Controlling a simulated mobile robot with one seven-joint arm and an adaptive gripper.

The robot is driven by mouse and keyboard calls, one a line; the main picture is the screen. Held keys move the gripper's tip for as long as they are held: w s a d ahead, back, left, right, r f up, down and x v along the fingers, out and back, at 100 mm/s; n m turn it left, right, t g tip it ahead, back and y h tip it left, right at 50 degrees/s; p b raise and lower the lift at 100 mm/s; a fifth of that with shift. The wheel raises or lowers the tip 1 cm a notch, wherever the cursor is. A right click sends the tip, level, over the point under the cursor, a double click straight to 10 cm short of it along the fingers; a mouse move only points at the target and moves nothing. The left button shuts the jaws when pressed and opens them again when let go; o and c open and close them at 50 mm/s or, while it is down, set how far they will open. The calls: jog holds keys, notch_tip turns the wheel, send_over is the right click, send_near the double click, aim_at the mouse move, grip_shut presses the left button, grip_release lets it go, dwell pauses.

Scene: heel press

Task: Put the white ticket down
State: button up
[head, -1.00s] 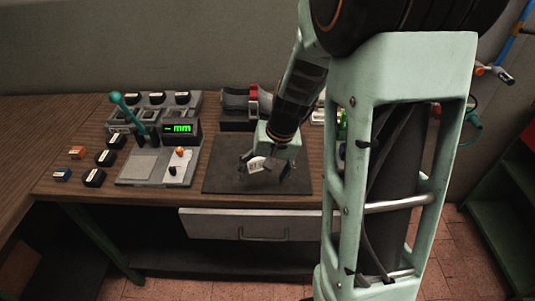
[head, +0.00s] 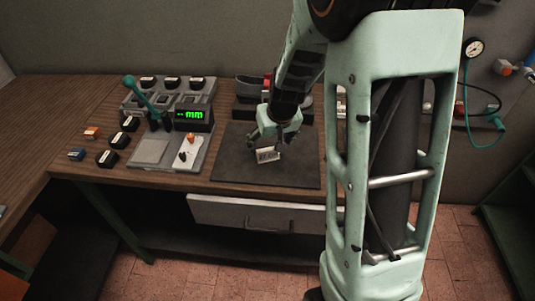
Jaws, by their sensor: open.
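The white ticket (head: 268,155) is a small pale card with dark print. It lies or stands on the dark mat (head: 232,172) just below my gripper; I cannot tell whether it is flat or tilted. My gripper (head: 267,143) points down over the mat with its fingers apart, close above the ticket. Whether a finger still touches the ticket is too small to tell.
Left of the mat is a press panel with a green-handled lever (head: 138,92) and a green "mm" display (head: 191,115). Several small dark and orange blocks lie further left. A dark holder (head: 247,85) stands behind the mat. A drawer (head: 255,214) is under the table edge.

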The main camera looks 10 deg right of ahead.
aim_at(267, 149)
jog(key=shift+a+x, duration=0.15)
jog(key=shift+x, duration=1.05)
jog(key=shift+a+x, duration=0.1)
jog(key=shift+x, duration=1.05)
jog(key=c, duration=0.9)
jog(key=shift+r, duration=0.15)
